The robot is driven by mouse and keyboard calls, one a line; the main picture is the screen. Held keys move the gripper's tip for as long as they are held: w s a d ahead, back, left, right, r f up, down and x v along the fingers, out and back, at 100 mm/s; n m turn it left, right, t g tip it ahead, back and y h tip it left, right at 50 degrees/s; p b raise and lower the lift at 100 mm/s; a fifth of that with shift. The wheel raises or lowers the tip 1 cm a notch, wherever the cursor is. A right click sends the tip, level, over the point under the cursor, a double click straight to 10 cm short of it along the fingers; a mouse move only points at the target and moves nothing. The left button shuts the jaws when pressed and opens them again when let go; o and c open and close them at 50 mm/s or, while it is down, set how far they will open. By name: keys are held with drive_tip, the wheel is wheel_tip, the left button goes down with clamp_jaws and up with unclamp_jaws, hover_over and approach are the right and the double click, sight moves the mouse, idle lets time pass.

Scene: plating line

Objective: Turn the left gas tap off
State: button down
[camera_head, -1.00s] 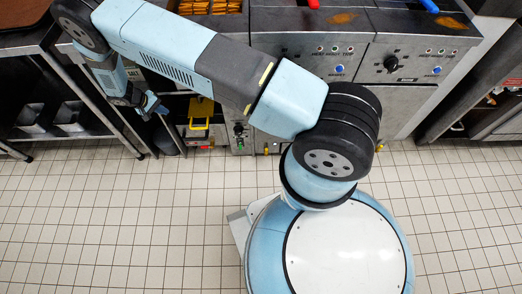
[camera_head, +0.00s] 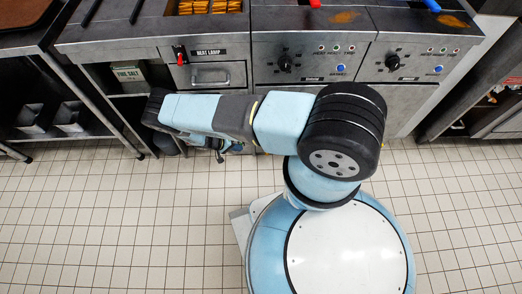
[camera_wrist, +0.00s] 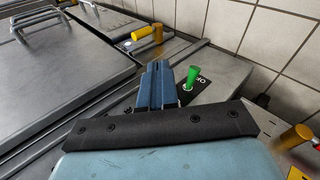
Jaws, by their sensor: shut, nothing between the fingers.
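A yellow-handled gas tap (camera_wrist: 145,33) is in the upper middle of the wrist view, its handle reaching left from an upright orange-yellow post. Part of a similar orange-yellow post (camera_wrist: 298,136) shows at the right edge; I cannot tell what it belongs to. My gripper (camera_wrist: 157,70) is shut and empty, its blue fingers pointing up the picture, short of the yellow handle and apart from it. In the head view my gripper (camera_head: 220,153) is low in front of the cabinets, mostly under my arm. No tap can be made out there.
A green knob (camera_wrist: 193,76) stands on a dark labelled plate just right of my fingers. A grey panel with metal handles (camera_wrist: 38,20) fills the left. The cooking line has black dials (camera_head: 285,63) and a red switch (camera_head: 180,55). The tiled floor (camera_head: 100,220) is clear.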

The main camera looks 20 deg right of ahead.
drive_tip(key=d+r+x, duration=0.1)
drive_tip(key=r+x, duration=0.1)
drive_tip(key=x, duration=1.2)
drive_tip(key=shift+s+d, duration=0.2)
drive_tip(key=shift+d, duration=0.15)
drive_tip(key=shift+a, duration=0.15)
